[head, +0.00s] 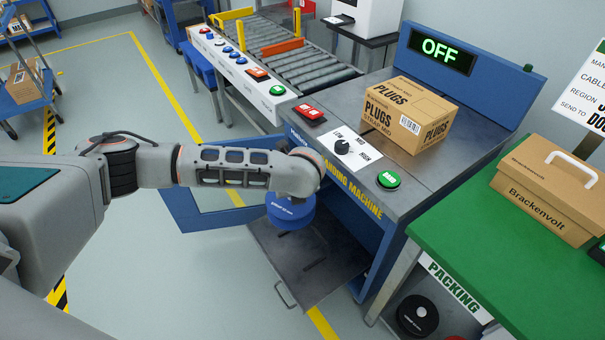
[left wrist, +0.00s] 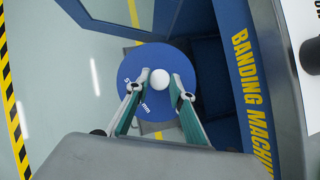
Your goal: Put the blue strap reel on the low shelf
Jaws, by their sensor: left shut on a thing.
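The blue strap reel (head: 291,212) hangs below my left wrist in the head view, in front of the banding machine and above a grey pull-out plate. In the left wrist view the reel (left wrist: 205,93) is a round blue disc with a white knob (left wrist: 160,78) at its middle. My left gripper (left wrist: 162,84) is shut on that knob. In the head view its fingers are hidden by my arm. Low under the green packing table a black reel (head: 417,316) shows, with a bit of red beside it; the surface under them is mostly out of view. My right gripper is not in view.
The banding machine's blue door (head: 185,213) stands open on the left. The grey plate (head: 310,262) with a handle juts out low. A plugs box (head: 410,113) is on the machine top, and a Brackenvolt box (head: 548,190) is on the packing table (head: 470,235). The display reads OFF.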

